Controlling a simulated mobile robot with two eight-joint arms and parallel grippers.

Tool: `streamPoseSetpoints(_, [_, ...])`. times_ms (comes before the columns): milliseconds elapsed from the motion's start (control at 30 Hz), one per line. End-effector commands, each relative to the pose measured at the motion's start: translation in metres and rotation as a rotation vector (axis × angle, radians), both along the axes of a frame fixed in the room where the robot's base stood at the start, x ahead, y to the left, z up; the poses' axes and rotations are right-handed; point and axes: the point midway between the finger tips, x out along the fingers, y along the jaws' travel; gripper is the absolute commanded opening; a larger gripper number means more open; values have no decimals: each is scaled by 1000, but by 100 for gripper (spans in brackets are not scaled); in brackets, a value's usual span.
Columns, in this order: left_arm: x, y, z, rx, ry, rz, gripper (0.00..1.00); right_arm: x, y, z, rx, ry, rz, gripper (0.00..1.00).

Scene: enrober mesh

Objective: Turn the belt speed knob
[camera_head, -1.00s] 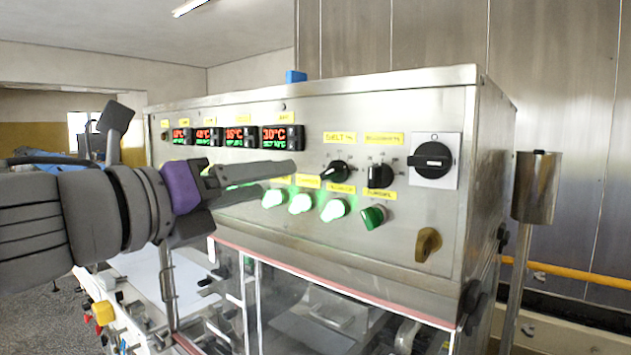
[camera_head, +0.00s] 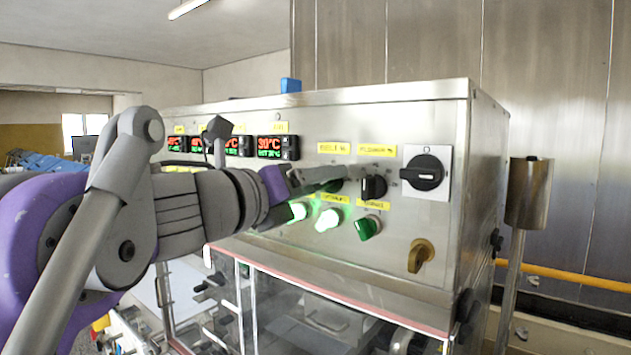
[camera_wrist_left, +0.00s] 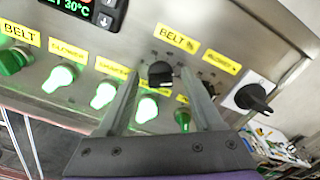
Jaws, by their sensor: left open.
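The belt speed knob (camera_wrist_left: 160,74), a black round knob under the yellow "BELT %" label, shows in the wrist view. In the head view it is mostly hidden behind my left gripper (camera_head: 338,176). My left gripper is open, and in the wrist view its two fingers (camera_wrist_left: 160,86) stand on either side of the knob, with the knob between the tips as seen from there. I cannot tell whether a finger touches it. My right gripper is not in view.
A second black knob (camera_head: 373,187) sits just right of the fingertips. Further right is a large black rotary switch (camera_head: 424,172) on a white plate.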

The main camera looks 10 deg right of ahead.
Motion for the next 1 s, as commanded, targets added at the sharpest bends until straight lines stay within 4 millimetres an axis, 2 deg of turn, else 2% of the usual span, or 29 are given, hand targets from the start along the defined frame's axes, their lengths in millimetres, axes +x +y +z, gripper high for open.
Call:
streamPoseSetpoints(100, [0,0,0,0,0,0,68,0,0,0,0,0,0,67])
streamPoseSetpoints(400, [0,0,0,0,0,0,14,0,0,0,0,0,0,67])
streamPoseSetpoints(500, [0,0,0,-1,1,0,0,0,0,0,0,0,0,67])
streamPoseSetpoints(1000, [0,1,1,-57,73,0,0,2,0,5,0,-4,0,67])
